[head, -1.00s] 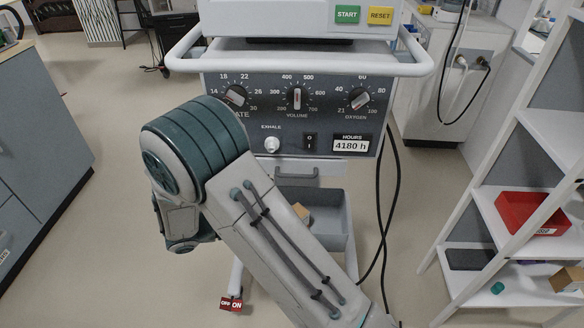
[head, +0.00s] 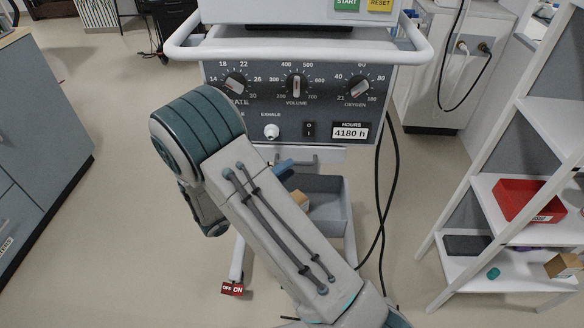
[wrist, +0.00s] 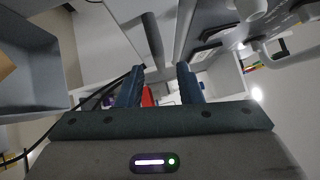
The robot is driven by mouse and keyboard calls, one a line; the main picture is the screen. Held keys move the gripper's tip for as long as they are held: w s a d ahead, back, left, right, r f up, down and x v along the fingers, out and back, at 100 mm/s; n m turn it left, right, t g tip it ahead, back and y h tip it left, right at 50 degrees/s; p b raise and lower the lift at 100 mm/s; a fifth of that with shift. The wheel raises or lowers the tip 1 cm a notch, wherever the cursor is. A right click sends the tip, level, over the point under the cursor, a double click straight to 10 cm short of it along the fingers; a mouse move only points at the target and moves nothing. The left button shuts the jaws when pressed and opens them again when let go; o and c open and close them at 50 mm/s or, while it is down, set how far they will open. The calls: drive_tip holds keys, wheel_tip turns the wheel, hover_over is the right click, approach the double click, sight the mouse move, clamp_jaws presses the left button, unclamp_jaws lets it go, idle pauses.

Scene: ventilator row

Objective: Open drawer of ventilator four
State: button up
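The ventilator (head: 292,105) stands ahead, with dials and an hours display reading 4180 h; no unit number shows. Under its panel is a pale drawer front (head: 335,156) with a grey bar handle (head: 308,158), partly covered by my arm; the drawer looks closed. My gripper (wrist: 160,68) is open, its two blue fingers apart. One blue finger also shows in the head view, by the handle's left part. In the wrist view the handle bar (wrist: 152,40) runs up from between the fingertips. I cannot tell whether a finger touches it.
A grey open bin (head: 330,208) holding a small carton (head: 300,201) sits below the drawer. Black cables (head: 386,200) hang at its right. A white shelf (head: 470,185) with a red bin (head: 528,200) stands right; a grey cabinet (head: 45,150) stands left.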

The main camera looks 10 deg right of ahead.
drive_tip(key=shift+x, duration=1.4)
clamp_jaws()
